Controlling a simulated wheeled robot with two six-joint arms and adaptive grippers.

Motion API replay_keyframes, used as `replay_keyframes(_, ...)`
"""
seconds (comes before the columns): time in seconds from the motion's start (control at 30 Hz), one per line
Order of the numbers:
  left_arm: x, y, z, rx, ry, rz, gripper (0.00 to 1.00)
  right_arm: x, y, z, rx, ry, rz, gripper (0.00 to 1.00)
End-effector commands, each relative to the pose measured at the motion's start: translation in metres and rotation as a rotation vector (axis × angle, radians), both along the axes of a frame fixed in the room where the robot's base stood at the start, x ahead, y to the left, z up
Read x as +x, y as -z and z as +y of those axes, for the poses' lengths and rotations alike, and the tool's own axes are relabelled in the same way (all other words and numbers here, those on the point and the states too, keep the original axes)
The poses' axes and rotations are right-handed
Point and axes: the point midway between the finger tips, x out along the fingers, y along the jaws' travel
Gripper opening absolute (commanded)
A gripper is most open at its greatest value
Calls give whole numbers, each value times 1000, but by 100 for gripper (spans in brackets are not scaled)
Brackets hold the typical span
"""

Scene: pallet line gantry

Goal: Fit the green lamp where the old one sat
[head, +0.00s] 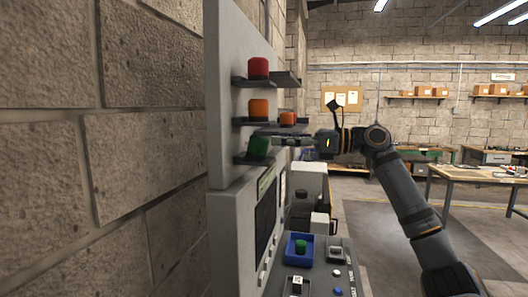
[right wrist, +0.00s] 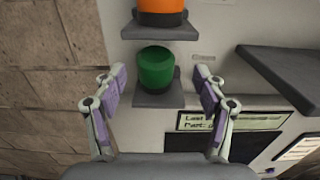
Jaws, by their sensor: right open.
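A green lamp (head: 258,147) sits on the lowest bracket of the grey panel, under an orange lamp (head: 258,109) and a red lamp (head: 257,68). My right gripper (head: 278,141) reaches in from the right at that lamp's height. In the right wrist view the green lamp (right wrist: 156,68) stands on its dark bracket (right wrist: 158,98). The open fingers of my right gripper (right wrist: 160,76) are left and right of it, with a gap on both sides. A second green piece (head: 300,245) lies in a blue tray (head: 290,257) on the console below. My left gripper is out of view.
Another orange lamp (head: 287,118) stands on a side shelf just above my right gripper. In the right wrist view a dark shelf (right wrist: 285,75) juts out at the right. A brick wall (head: 100,150) closes off the left. Workbenches stand far right.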

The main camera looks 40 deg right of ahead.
Motion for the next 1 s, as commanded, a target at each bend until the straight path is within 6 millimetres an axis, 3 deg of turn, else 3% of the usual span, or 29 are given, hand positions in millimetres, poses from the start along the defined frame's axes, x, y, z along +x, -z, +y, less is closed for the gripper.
replay_keyframes(0.03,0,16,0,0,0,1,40,-9,7,-10,0,5,-1,71)
replay_keyframes(0.1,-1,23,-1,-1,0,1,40,-21,6,-18,-2,4,-1,71)
replay_keyframes(0.3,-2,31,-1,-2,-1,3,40,-39,1,-34,1,0,-2,71)
replay_keyframes(1.0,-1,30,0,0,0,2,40,-41,-1,-35,1,0,-2,71)
